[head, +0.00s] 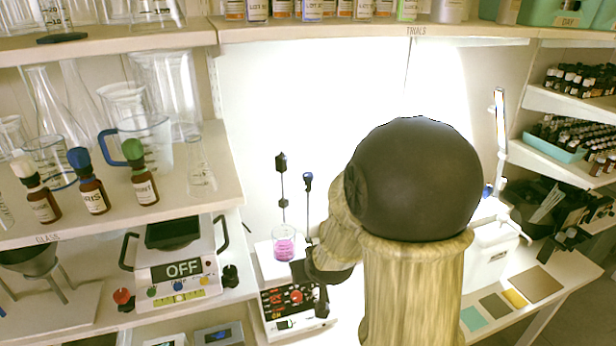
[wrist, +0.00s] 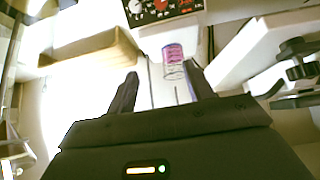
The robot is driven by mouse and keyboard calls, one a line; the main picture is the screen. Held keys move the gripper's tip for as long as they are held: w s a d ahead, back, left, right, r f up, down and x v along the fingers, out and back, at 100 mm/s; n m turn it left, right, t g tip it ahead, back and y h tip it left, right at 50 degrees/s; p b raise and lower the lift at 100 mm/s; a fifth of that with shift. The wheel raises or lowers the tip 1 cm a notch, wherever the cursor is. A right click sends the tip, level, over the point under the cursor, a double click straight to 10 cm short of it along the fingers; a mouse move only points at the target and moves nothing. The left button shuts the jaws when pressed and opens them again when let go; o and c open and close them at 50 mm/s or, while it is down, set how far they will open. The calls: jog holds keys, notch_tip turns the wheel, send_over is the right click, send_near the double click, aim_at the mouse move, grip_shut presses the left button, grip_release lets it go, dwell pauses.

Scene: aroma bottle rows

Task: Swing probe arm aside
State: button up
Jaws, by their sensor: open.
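The stirrer's black control panel (head: 291,299) faces forward, beside my gripper. A white device marked OFF (head: 180,275) stands left. Bottles with droppers and glassware fill the shelf (head: 110,222) above it. A white box (head: 488,255) stands right of my arm.

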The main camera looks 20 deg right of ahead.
jog(key=w+d+r+t, duration=0.2)
jog(key=w+d+t, duration=0.2)
jog(key=w+t, duration=0.1)
jog(key=w+d+r+t+p, duration=0.1)
jog(key=w+d+r+t, duration=0.2)
jog(key=w, duration=0.4)
jog(key=shift+w+d+r+t+h, duration=0.2)
jog(key=shift+w+d+t+h, duration=0.25)
jog(key=shift+t, duration=0.65)
jog(key=shift+d+m, duration=0.15)
jog(key=shift+m, duration=0.15)
